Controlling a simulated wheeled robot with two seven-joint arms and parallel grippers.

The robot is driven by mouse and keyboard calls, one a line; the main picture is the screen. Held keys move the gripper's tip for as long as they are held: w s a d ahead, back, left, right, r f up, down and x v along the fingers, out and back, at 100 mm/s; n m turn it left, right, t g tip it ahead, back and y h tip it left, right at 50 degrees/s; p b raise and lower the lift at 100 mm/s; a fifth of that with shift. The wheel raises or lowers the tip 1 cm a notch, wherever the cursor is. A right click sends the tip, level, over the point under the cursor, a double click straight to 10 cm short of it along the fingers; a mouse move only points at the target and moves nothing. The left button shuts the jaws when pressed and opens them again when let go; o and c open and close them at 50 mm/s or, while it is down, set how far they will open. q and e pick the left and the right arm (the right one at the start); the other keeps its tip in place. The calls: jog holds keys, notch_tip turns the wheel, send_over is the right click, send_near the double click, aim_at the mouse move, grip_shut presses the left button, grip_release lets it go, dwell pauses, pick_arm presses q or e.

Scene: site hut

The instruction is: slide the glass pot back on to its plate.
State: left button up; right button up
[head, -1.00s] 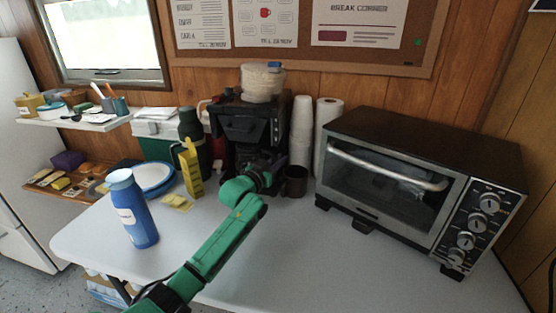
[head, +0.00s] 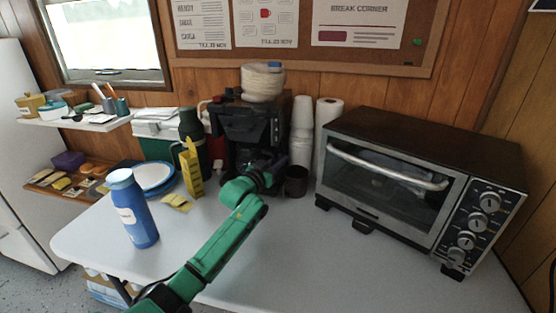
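The black coffee maker (head: 243,122) stands at the back of the table against the wall. My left arm reaches up to its front, and my dark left gripper (head: 266,168) is at the opening below the brew head. The gripper and wrist cover most of that opening. The glass pot and its plate cannot be made out clearly against the dark machine and gripper. The fingertips are too dark and covered to tell whether they are open or shut, or on the handle. My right gripper is not in view.
A dark mug (head: 296,181) stands just right of the gripper, with stacked cups (head: 301,135) and a paper roll (head: 327,125) behind. A toaster oven (head: 400,190) fills the right. A yellow box (head: 191,170) and blue bottle (head: 133,210) stand left. The front table is clear.

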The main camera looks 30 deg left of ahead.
pick_arm(q)
jog(key=shift+a+r, duration=0.25)
